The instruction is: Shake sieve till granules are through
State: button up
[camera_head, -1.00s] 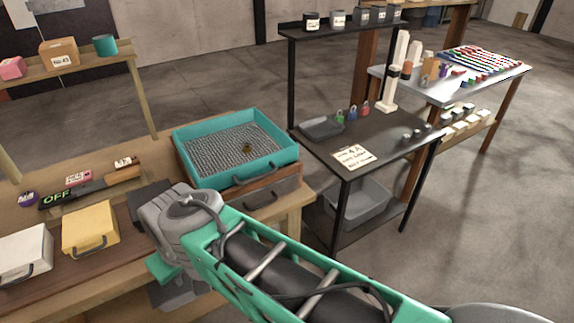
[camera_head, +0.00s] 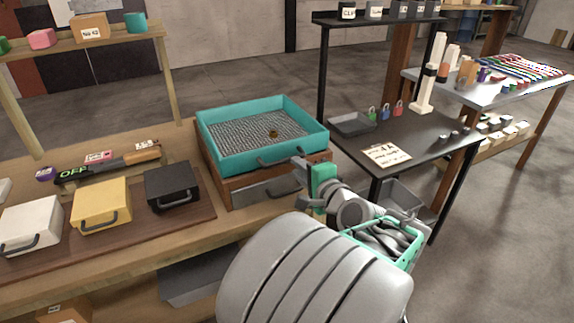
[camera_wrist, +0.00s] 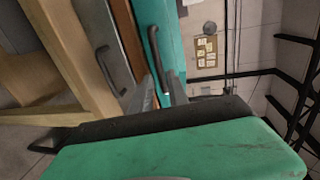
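The sieve is a teal tray (camera_head: 238,163) with a grey mesh floor and a dark front handle (camera_head: 280,158). A small brown clump (camera_head: 273,134), perhaps granules, lies on the mesh. The sieve sits level on a wooden box with a grey front (camera_head: 262,191). My gripper (camera_head: 304,166) is at the front right of the sieve, close to its handle. In the wrist view, my two fingers (camera_wrist: 160,88) stand apart, with the lower end of the handle (camera_wrist: 158,50) at or between their tips. Contact cannot be told. The inside of the box is hidden.
A black case (camera_head: 172,187), a yellow case (camera_head: 101,207) and a white case (camera_head: 30,225) stand left on the bench. A dark table (camera_head: 425,152) with locks and a tray stands at right.

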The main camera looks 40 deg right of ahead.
aim_at(289, 160)
jog(key=x, duration=0.7)
jog(key=shift+a, duration=0.1)
jog(key=shift+s, duration=0.1)
grip_shut()
dwell(1.0)
